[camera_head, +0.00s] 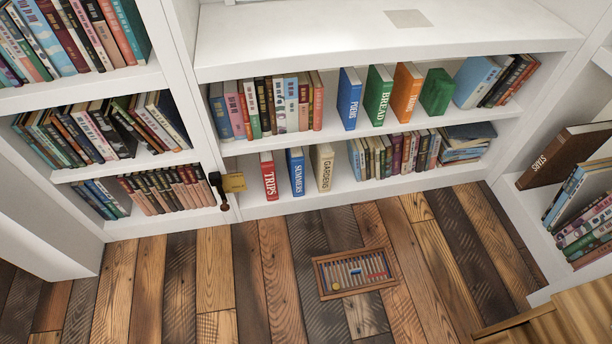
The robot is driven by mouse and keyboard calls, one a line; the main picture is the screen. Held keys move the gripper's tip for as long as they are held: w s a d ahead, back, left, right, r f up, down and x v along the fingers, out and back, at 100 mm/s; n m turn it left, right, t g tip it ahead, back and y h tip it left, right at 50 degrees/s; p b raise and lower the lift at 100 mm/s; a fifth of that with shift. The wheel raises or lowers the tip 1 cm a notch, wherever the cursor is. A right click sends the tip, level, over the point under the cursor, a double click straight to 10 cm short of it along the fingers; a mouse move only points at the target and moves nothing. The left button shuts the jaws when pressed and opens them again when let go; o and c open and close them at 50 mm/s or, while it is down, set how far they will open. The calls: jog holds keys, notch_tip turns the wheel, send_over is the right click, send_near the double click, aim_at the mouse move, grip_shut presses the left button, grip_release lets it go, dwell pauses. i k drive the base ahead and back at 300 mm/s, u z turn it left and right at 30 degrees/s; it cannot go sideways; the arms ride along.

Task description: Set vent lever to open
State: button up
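The lever stands close to upright, tilted slightly. A wood-framed floor vent (356,273) with pale slats lies in the plank floor at centre. A red bar and a small yellow disc show at the grille; I cannot tell whether they lie on or under the slats. My gripper is not in view.
White shelves with books stand behind and left. Separate upright books include Trips (269,176), Summers (296,172) and Gardens (322,167). A right shelf (530,212) holds more books, including Stars (562,155). A wooden piece (560,322) fills the lower right corner. The plank floor is otherwise clear.

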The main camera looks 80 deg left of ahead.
aim_at(215, 178)
jog(key=u, duration=3.4)
